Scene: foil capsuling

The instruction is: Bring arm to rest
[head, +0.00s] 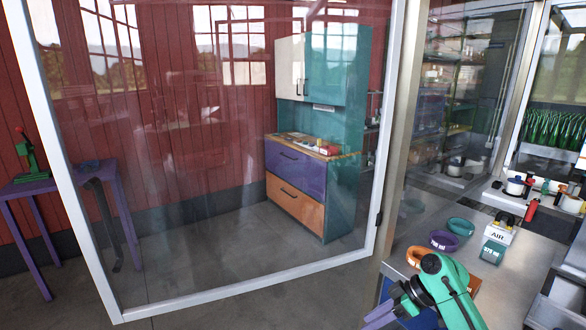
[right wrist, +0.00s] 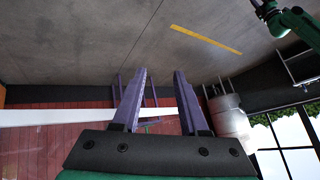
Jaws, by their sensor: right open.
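My right arm, green with a purple gripper (head: 384,315), is at the bottom of the head view, beside the metal worktop. In the right wrist view the two purple fingers of the right gripper (right wrist: 160,76) stand apart with nothing between them. Beyond them are grey floor and a red plank wall. My left gripper does not show in the head view. A green arm part enters the right wrist view at the upper right, but no gripper can be made out on it.
Behind are a purple table (head: 62,184) and a drawer cabinet (head: 296,172).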

